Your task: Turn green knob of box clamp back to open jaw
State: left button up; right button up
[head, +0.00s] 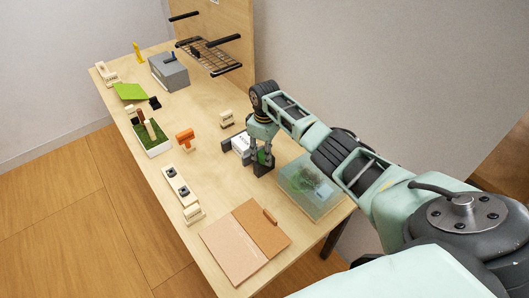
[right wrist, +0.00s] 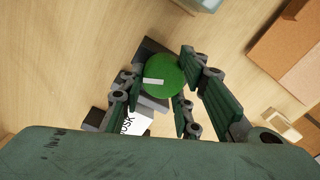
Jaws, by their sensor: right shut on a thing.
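The box clamp has dark jaws (head: 228,161) around a white box with dark lettering (head: 240,144) on the table. Its round green knob (right wrist: 166,75) carries a white stripe in the right wrist view, and a bit of it shows in the head view (head: 263,158). My right gripper (right wrist: 157,80) points down over the clamp with its fingers on both sides of the knob, shut on it. The white box shows partly in the right wrist view (right wrist: 133,124). The fingers hide much of the clamp. My left gripper is in neither view.
A clear greenish case (head: 312,190) stands close right of the clamp. A brown and pink folder (head: 230,255) lies in front. An orange piece (head: 184,139), a planter with grass (head: 153,148) and a grey box (head: 170,72) stand leftward. Bare table lies between.

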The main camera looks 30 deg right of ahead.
jog(key=n, duration=0.5)
jog(key=shift+w+d+r+b, duration=0.2)
jog(key=shift+w+b, duration=0.05)
jog(key=shift+b, duration=0.05)
jog(key=n, duration=0.5)
jog(key=shift+w+a+r+n+b, duration=0.15)
jog(key=shift+n+b, duration=0.15)
jog(key=shift+n, duration=0.1)
jog(key=o, duration=0.9)
jog(key=shift+o, duration=0.6)
jog(key=shift+w, duration=0.1)
jog(key=shift+a+f, duration=0.1)
jog(key=shift+f, duration=0.1)
jog(key=shift+s, duration=0.2)
